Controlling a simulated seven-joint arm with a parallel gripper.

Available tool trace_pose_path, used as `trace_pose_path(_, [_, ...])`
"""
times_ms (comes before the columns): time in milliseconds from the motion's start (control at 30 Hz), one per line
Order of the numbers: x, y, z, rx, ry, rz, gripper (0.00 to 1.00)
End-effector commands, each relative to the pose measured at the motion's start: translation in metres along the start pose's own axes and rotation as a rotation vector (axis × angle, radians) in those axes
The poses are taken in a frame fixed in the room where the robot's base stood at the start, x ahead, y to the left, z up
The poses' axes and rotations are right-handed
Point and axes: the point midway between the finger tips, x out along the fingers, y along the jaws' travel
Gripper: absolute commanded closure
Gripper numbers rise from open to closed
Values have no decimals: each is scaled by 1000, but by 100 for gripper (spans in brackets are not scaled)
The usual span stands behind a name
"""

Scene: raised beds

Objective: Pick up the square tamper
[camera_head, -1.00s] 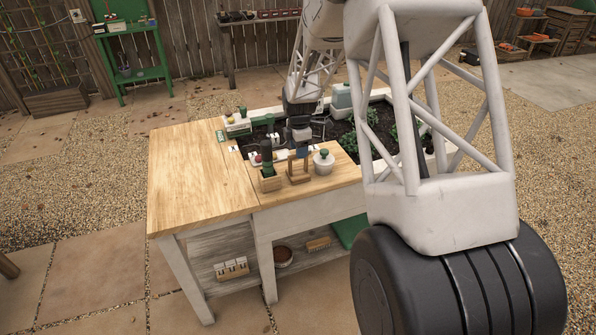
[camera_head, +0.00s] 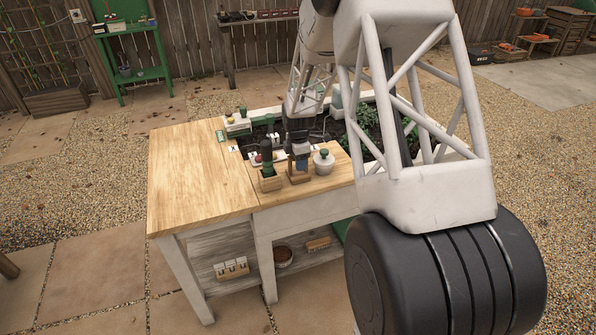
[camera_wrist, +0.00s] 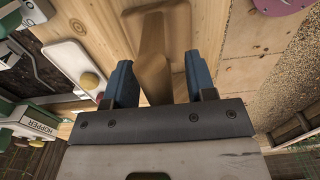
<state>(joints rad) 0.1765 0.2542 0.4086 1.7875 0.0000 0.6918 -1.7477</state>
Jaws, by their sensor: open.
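The square tamper, a wooden piece (camera_head: 299,178), stands on the wooden bench top between a green-handled tool in a wooden block and a white jar. In the wrist view its pale brown wooden handle (camera_wrist: 152,38) rises between my two blue finger pads. My gripper (camera_wrist: 158,64) is open, one pad on each side of the wood, with a visible gap on both sides. In the head view my gripper (camera_head: 301,161) points down over the tamper and hides its upper part. The tamper's lower face is hidden.
A green-handled tool (camera_head: 266,150) stands close left, and a white jar with a green lid (camera_head: 323,163) close right. A white tray (camera_wrist: 72,66) with a yellow knob lies left in the wrist view. The bench's left top (camera_head: 195,175) is clear. Soil with plants lies behind.

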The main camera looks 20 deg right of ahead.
Motion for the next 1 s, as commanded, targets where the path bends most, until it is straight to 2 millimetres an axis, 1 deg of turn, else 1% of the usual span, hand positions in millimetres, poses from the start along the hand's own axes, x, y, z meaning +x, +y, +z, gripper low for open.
trace_pose_path(133, [4,0,0,0,0,1,49])
trace_pose_path(600, [4,0,0,0,0,1,49])
trace_pose_path(633, [4,0,0,0,0,1,51])
trace_pose_path(933, [4,0,0,0,0,1,97])
trace_pose_path(967, [4,0,0,0,0,1,100])
trace_pose_path(1000, [4,0,0,0,0,1,100])
